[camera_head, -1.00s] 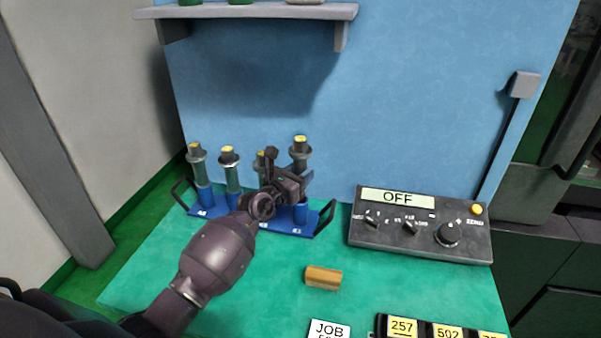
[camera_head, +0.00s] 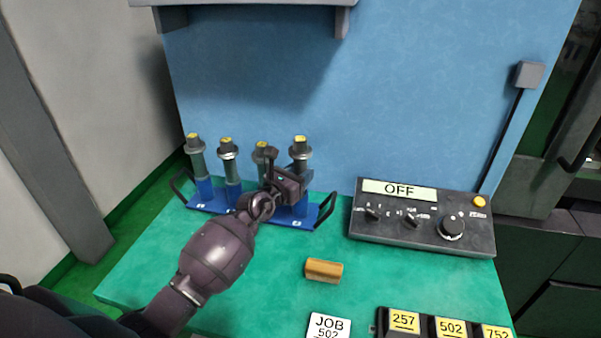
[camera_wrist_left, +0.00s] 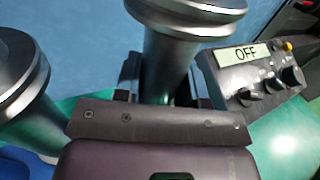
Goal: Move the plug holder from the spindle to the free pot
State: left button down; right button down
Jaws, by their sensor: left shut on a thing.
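The plug holder (camera_head: 301,153), a grey shaft with a flanged collar and a yellow-marked dark top, stands upright at the right end of the blue rack (camera_head: 308,222). My left gripper (camera_head: 290,184) is shut on its shaft. In the left wrist view the shaft of the plug holder (camera_wrist_left: 170,65) rises between the fingers. Its lower end is at the rightmost blue pot (camera_head: 301,209); the gripper partly hides the join, so I cannot tell if it is fully seated. The spindle and my right gripper are not in view.
Several similar holders stand in the rack to the left; the nearest (camera_head: 263,153) is close beside my gripper. A control box (camera_head: 420,235) reading OFF is to the right. A wooden block (camera_head: 323,271), a JOB card (camera_head: 329,325) and number tiles (camera_head: 404,322) lie in front.

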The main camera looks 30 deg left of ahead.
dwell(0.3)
pick_arm(q)
jog(key=shift+f+b, duration=0.5)
jog(key=shift+f, duration=0.05)
jog(key=shift+f+b, duration=0.4)
jog(key=shift+f, duration=0.25)
jog(key=c, duration=0.8)
grip_release()
jog(key=shift+o, duration=0.9)
jog(key=shift+f, duration=0.1)
